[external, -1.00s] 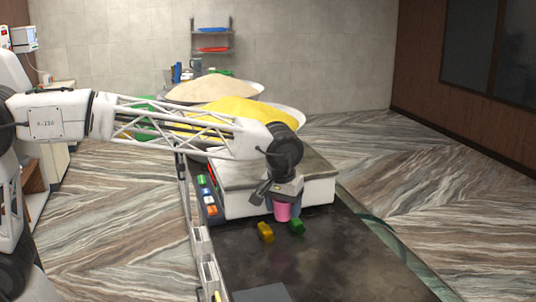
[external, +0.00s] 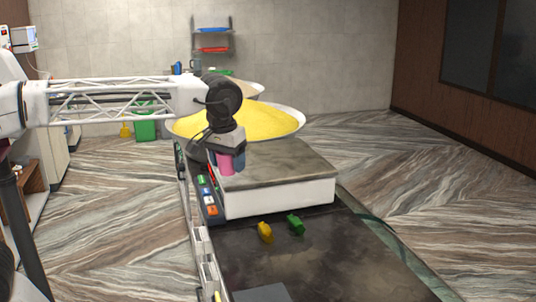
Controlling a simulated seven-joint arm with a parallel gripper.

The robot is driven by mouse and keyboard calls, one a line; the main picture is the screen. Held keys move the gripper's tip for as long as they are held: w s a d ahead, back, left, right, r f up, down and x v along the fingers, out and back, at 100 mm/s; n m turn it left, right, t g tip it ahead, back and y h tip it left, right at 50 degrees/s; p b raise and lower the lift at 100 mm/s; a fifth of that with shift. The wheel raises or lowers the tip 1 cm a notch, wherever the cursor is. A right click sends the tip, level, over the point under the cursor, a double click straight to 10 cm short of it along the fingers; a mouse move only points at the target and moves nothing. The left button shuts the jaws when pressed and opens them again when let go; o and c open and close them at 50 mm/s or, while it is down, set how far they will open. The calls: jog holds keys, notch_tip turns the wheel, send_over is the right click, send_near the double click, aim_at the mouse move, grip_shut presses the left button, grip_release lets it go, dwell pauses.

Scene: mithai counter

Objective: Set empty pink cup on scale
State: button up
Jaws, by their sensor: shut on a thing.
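The pink cup (external: 226,165) is in my gripper (external: 226,168), which is shut on it and points downward. The cup hangs over the left part of a white block with a grey stone top (external: 285,170). I cannot tell whether its base touches anything or what is inside it. No scale is clearly recognisable. A flat grey plate (external: 262,294) lies at the front of the dark counter, cut off by the lower edge of the view, and I cannot tell whether it is the scale.
A yellow piece (external: 265,232) and a green piece (external: 296,224) lie on the dark counter (external: 345,265). Several small coloured items (external: 207,197) line its left side, near a pale rail (external: 202,253). A wide bowl of yellow food (external: 240,120) stands behind. The counter's front right is clear.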

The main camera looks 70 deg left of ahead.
jog(key=s+a+r, duration=0.1)
jog(key=s+a, duration=0.1)
jog(key=s, duration=0.6)
jog(key=shift+s+a+r, duration=0.3)
jog(key=shift+s+r, duration=0.05)
jog(key=shift+r, duration=0.05)
jog(key=shift+w, duration=0.1)
send_over(248, 170)
jog(key=shift+s+d+f, duration=0.1)
jog(key=shift+s+f, duration=0.1)
jog(key=shift+f, duration=0.55)
jog(key=shift+f, duration=0.1)
jog(key=shift+f, duration=1.65)
jog(key=shift+f, duration=0.1)
jog(key=o, duration=0.9)
